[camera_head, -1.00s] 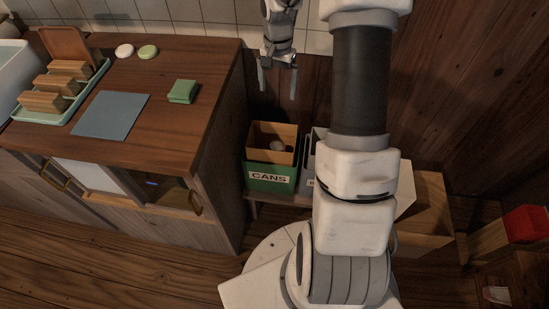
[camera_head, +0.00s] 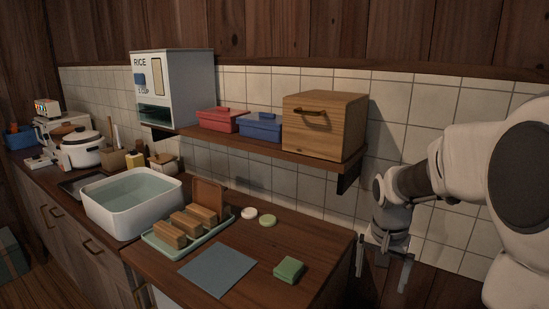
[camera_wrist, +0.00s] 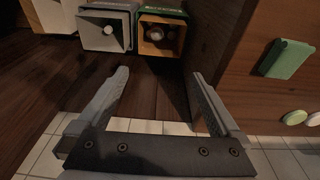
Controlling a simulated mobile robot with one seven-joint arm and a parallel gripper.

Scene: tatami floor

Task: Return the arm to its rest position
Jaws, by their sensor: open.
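My gripper (camera_head: 383,262) hangs at the right of the head view, just past the right end of the wooden counter (camera_head: 262,258). Its fingers point down, stand apart and hold nothing. In the wrist view my gripper (camera_wrist: 160,85) is open, with bare dark floor between the fingers. My arm is bent and raised at the right side of the head view, in front of the tiled wall.
Two bins show in the wrist view: a green one (camera_wrist: 162,14) and a grey one (camera_wrist: 82,36). A green sponge (camera_head: 289,269) lies near the counter's right end. A shelf (camera_head: 262,146) with a wooden box (camera_head: 324,125) juts out left of my arm.

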